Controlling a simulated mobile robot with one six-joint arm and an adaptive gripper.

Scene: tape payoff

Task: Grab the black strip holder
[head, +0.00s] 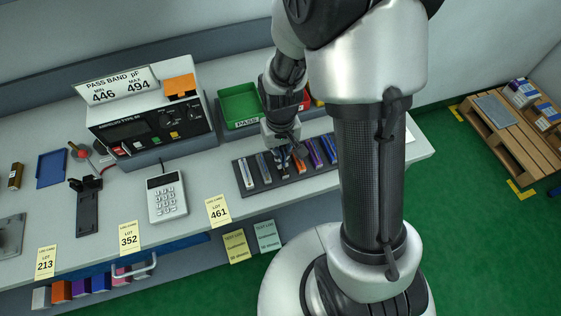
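A dark rack (250,187) lies on the grey bench and holds several slim strip holders side by side. Grey ones (247,172) are at its left, an orange one (299,165) is near the middle, and purple (315,152) and blue ones are at the right. My gripper (291,164) points down over the middle of the rack, at or just above the holders. Its fingers cover part of that row. I cannot tell whether a black holder sits between them, or whether they are open or shut.
A black fixture (88,208), a keypad device (167,197) and a tester (150,125) with a pass-band sign stand to the left. A green tray (240,105) is behind the rack. Lot cards (219,210) line the bench's front edge. A wooden pallet (520,125) is at the far right.

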